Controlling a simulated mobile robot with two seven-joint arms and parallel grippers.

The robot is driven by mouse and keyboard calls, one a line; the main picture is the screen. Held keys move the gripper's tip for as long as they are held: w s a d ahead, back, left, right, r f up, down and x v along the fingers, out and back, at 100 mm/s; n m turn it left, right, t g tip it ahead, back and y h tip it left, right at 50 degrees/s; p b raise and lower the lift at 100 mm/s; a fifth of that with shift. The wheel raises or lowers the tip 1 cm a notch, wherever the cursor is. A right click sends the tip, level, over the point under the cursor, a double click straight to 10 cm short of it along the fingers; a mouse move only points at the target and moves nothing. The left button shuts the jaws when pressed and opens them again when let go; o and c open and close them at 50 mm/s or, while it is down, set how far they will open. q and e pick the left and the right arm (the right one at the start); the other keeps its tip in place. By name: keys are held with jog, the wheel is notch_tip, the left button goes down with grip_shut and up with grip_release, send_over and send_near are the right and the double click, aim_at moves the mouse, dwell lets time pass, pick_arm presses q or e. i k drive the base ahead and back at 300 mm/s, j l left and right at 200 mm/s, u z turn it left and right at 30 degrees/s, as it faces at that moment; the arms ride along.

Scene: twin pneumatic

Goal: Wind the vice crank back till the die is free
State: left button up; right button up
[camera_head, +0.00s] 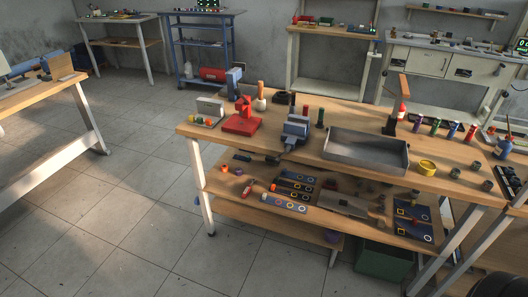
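A blue and grey vice (296,129) stands near the front edge of the wooden workbench (262,139), left of the metal tray. A dark part, possibly its crank (274,158), juts out at the bench's front edge. The vice is small in view. I cannot make out a die in its jaws or how far the jaws are apart. Neither of my grippers can be made out in the head view.
A red press-like tool (241,120) stands left of the vice. A grey metal tray (366,148) lies to its right, with a yellow ring (427,168) beyond. A lower shelf (225,203) holds several tools. The tiled floor (120,235) at left is clear.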

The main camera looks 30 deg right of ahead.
aim_at(288, 147)
jog(key=i+j+z, duration=0.1)
jog(key=z, duration=0.35)
jog(key=i+j+z, duration=0.2)
jog(key=z, duration=0.2)
jog(key=i+j+z, duration=0.2)
jog(key=i+j, duration=0.15)
jog(key=j, duration=0.25)
jog(key=i+j+z, duration=0.1)
jog(key=i+j, duration=0.1)
jog(key=j, duration=0.1)
